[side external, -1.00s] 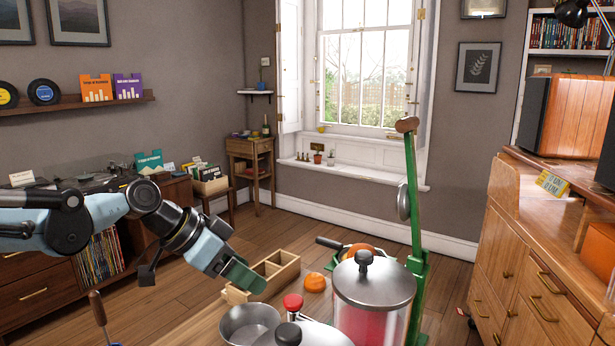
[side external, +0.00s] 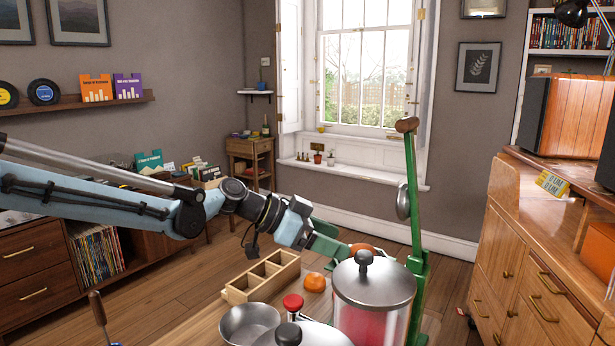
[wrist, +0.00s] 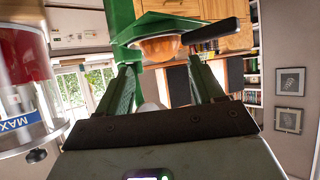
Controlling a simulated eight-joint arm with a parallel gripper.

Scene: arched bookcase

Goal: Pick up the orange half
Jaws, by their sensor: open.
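My gripper (side external: 341,243) is open, its green fingers pointing right towards the green press. A rounded orange piece (side external: 362,248), apparently an orange half, sits at the press just beyond the fingertips, partly hidden by my gripper and the jar lid.
The green press (side external: 416,225) stands tall at the right, its arm upright. A lidded jar (side external: 373,300) with red contents stands in front. A wooden divided box (side external: 262,278), a metal bowl (side external: 249,322) and a red-topped item (side external: 293,303) crowd the front.

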